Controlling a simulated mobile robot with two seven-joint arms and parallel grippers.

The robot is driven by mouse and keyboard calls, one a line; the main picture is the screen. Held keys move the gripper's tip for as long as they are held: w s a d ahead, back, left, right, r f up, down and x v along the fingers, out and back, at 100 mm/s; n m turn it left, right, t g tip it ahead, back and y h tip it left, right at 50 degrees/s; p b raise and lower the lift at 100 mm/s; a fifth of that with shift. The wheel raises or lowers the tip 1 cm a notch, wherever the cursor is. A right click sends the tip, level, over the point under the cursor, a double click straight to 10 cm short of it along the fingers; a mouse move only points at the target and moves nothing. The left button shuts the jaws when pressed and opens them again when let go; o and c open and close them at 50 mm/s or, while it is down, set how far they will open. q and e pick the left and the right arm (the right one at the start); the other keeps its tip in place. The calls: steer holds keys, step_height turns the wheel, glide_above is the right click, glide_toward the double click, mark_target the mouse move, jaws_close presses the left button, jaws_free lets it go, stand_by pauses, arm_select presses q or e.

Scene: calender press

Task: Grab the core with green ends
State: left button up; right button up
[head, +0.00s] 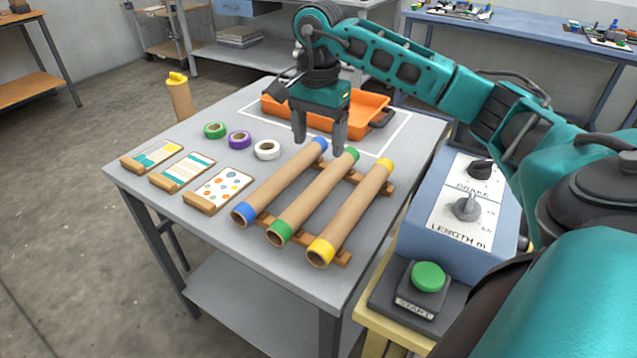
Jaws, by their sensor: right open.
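Three brown cardboard cores lie side by side on a wooden rack on the grey table. The core with green ends (312,200) is the middle one. The core with blue ends (279,182) lies to its left and the core with yellow ends (352,209) to its right. My right gripper (320,144) points down with its fingers apart, at the far ends of the blue and green cores. It looks empty. I cannot tell whether its fingers touch either core. My left gripper does not show.
An orange tray (371,127) sits behind my right gripper. Green, purple and white tape rolls (267,150) and patterned sample boards (182,171) lie left of the cores. A blue control box (435,222) and a green start button (428,276) stand at the right.

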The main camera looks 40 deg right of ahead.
mark_target(319, 182)
step_height(319, 182, down, 11)
steer(key=shift+f+b, duration=0.1)
steer(key=shift+b, duration=0.3)
steer(key=c, duration=1.1)
steer(key=shift+c, duration=0.3)
steer(key=shift+r, duration=0.2)
